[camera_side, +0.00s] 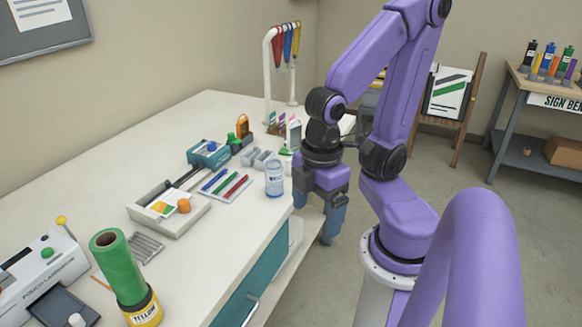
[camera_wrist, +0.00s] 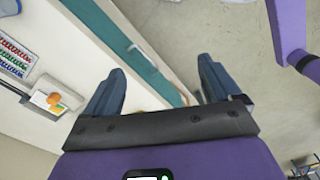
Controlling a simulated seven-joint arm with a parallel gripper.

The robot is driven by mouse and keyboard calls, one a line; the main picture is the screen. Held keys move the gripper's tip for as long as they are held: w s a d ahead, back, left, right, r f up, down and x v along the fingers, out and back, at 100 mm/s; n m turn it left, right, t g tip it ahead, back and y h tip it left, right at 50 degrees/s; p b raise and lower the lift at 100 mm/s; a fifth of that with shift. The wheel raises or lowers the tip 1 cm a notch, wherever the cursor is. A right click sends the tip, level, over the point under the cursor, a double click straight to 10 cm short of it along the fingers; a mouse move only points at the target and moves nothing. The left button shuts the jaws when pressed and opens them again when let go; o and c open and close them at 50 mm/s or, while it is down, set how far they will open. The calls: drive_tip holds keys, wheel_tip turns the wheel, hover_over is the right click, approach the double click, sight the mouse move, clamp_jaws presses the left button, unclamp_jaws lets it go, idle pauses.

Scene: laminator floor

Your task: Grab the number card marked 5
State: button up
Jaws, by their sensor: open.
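No card with a readable 5 shows in either view. In the side view, a small upright white card (camera_side: 294,136) stands at the table's back right, close to my arm; its marking is too small to read. Several small coloured cards (camera_side: 276,122) stand in a holder just left of it, also unreadable. My gripper (camera_side: 322,214) points down beside the table's right edge, right of the bottle. In the wrist view my gripper (camera_wrist: 162,80) has its two blue fingers spread apart with nothing between them, over the cabinet side and floor.
Markers (camera_side: 226,184), a white tray (camera_side: 150,218) with an orange knob, a teal device (camera_side: 208,154), a green roll (camera_side: 118,268) and a laminator (camera_side: 40,272) occupy the table. Its back left is clear.

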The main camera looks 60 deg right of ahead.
idle(0.4)
drive_tip(key=c, duration=0.8)
drive_tip(key=shift+c, duration=0.2)
drive_tip(key=shift+w, duration=0.1)
